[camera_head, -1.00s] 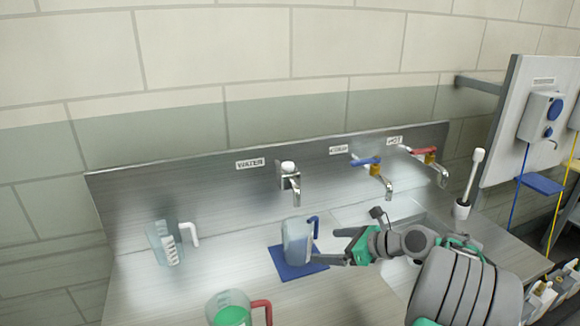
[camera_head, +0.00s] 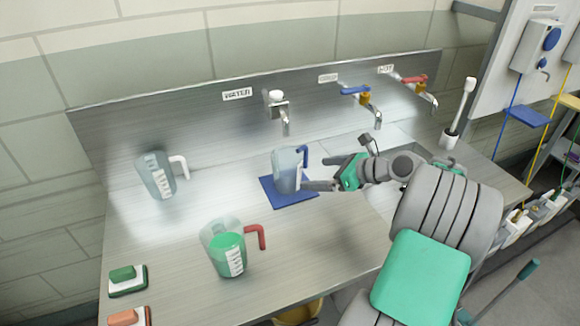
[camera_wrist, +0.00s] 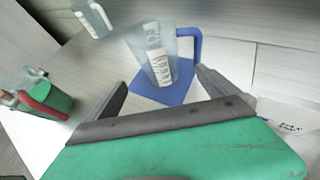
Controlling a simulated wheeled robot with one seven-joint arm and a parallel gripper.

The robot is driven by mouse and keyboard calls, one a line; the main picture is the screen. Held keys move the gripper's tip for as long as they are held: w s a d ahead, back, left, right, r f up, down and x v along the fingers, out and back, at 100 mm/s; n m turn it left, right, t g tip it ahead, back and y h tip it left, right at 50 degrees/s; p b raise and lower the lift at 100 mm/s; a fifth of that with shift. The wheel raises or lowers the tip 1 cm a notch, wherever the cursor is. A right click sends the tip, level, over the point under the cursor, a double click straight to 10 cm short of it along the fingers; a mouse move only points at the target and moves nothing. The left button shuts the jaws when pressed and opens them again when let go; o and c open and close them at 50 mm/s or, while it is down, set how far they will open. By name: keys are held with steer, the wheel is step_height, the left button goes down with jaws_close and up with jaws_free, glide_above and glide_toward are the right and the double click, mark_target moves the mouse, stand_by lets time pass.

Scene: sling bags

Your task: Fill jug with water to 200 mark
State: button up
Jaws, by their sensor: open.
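A clear jug with a blue handle (camera_head: 287,170) stands upright on a blue mat (camera_head: 296,197) under the tap labelled WATER (camera_head: 278,108). It also shows in the wrist view (camera_wrist: 155,62), with pale liquid in it and a white scale strip whose numbers are too small to read. My gripper (camera_head: 318,172) is open beside the jug, on its handle side. In the wrist view its fingers (camera_wrist: 160,98) point toward the jug with nothing between them. I cannot tell whether a finger touches it.
A jug with a white handle (camera_head: 158,175) stands at the left, and a red-handled jug with green liquid (camera_head: 228,252) at the front. Blue (camera_head: 362,90) and red (camera_head: 414,80) taps are at the right. Green (camera_head: 127,278) and orange (camera_head: 128,316) blocks lie front left.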

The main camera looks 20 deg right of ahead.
jaws_close()
stand_by(0.9)
stand_by(0.6)
